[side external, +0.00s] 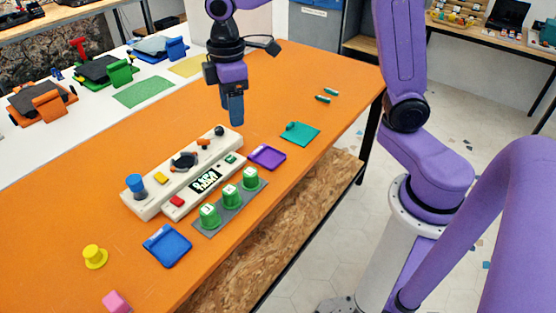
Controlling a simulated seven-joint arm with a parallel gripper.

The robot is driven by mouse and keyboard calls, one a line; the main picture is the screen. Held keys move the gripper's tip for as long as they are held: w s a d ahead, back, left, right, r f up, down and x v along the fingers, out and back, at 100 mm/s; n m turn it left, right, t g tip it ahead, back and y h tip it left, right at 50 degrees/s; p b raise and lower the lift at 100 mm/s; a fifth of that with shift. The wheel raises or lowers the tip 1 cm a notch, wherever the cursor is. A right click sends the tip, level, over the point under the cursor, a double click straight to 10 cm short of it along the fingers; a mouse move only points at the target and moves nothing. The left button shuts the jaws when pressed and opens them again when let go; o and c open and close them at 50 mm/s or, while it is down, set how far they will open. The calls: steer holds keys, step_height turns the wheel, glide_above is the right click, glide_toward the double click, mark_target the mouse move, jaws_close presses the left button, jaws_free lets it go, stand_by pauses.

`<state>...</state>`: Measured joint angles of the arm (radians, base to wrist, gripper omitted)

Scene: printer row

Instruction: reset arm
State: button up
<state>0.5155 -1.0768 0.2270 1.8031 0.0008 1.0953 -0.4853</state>
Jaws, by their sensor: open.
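My gripper (235,118) points down above the orange table (330,150), over or behind the far end of the cream control panel (180,178). Its blue fingers overlap from this side, so the gap between them hardly shows. I see nothing held in it. My purple arm comes from the right side and reaches over the table from above.
Green cups (230,194) stand in a row on a grey strip. Blue (168,246) and purple (267,157) trays, a teal mat (300,134), a yellow knob (95,256) and a pink block (116,301) lie around. The table's right half is mostly clear.

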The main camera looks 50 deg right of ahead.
steer(key=s+d+f, duration=0.1)
steer(key=s+d, duration=0.2)
steer(key=s, duration=0.9)
steer(key=s+d+f, duration=0.2)
steer(key=s+d, duration=0.1)
steer(key=s, duration=0.9)
steer(key=shift+s+d+f+n, duration=0.15)
steer(key=shift+s+d+n, duration=0.15)
steer(key=shift+s, duration=0.05)
